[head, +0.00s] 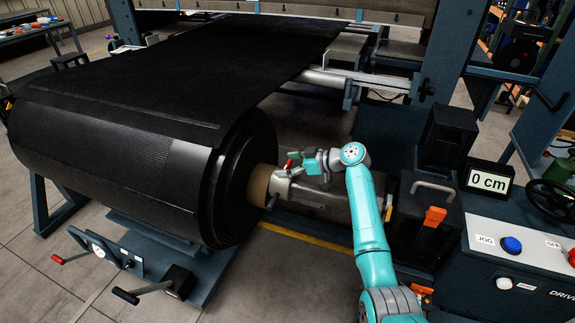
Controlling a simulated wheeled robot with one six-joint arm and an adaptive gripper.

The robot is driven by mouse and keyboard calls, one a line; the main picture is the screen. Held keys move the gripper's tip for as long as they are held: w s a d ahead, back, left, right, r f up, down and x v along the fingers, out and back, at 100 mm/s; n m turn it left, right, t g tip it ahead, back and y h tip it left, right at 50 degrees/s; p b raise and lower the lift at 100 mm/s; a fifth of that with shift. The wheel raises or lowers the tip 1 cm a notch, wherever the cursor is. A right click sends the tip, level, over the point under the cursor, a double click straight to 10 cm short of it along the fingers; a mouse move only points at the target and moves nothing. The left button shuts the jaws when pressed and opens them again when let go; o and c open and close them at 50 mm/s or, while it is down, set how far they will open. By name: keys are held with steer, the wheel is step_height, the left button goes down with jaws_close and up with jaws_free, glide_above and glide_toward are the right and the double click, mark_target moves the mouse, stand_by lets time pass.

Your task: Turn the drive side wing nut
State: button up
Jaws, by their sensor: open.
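My gripper (303,163) is at the end of my teal arm, just right of the belt roll's core. It is open, and its fingers point left. A small red piece (289,163) shows at the fingertips; I cannot tell whether they touch it. Below is a grey metal shaft fitting (312,195) beside the brown core (261,185). A small dark projection (272,201) sticks out low at the fitting's left end. I cannot tell for certain which small part is the wing nut; my gripper may partly hide it.
The large black belt roll (110,150) fills the left. Two levers, one red-tipped (62,258) and one black-gripped (130,294), stand out in front. At right are a "0 cm" display (489,181), a control panel (530,250) and a dark handwheel (552,198).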

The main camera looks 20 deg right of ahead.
steer(key=c, duration=1.2)
steer(key=shift+o, duration=0.2)
steer(key=shift+t, duration=0.3)
steer(key=m+t+h, duration=0.3)
steer(key=m, duration=0.1)
steer(key=shift+s+a+h, duration=0.1)
steer(key=shift+h, duration=0.2)
steer(key=m+t+h, duration=0.2)
steer(key=m+h, duration=0.3)
steer(key=shift+m+h, duration=0.3)
steer(key=shift+h, duration=0.1)
steer(key=m+h, duration=0.3)
steer(key=h, duration=0.1)
steer(key=shift+m+h, duration=0.3)
steer(key=shift+m, duration=0.1)
steer(key=shift+m+g+h, duration=1.2)
steer(key=shift+m+h, duration=1)
